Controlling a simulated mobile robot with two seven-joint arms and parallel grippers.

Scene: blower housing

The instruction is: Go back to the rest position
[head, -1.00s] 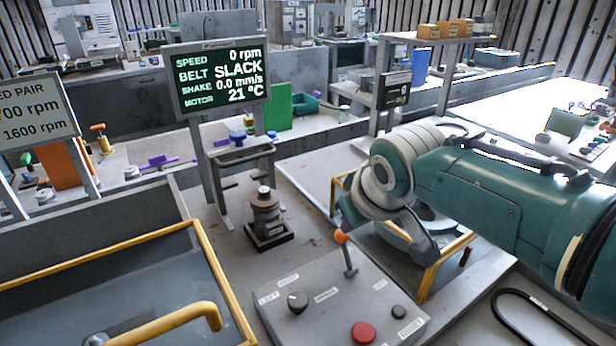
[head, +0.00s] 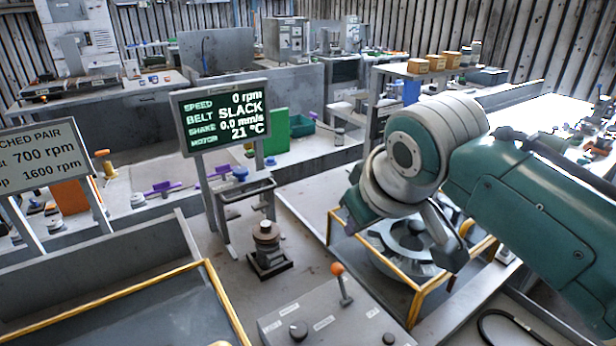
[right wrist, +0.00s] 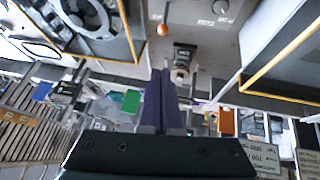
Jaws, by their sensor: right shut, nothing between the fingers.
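My right gripper (right wrist: 160,75) shows in the right wrist view with its two dark fingers pressed together and nothing between them. It points towards the bench with the small motor-like post (right wrist: 182,62) and the control box (right wrist: 208,14), apart from both. In the head view my right arm comes in from the right, bent in front of the blower housing (head: 385,262); its fingers cannot be made out there. The housing has a yellow frame and a grey bladed wheel, partly hidden by my arm. My left gripper is not in view.
A screen (head: 226,118) reads 0 rpm, belt slack. The control box (head: 325,328) has an orange-tipped lever (head: 341,284). A yellow-edged bin (head: 226,302) lies at front left, below a sign (head: 42,155). The post (head: 267,245) stands between bin and housing.

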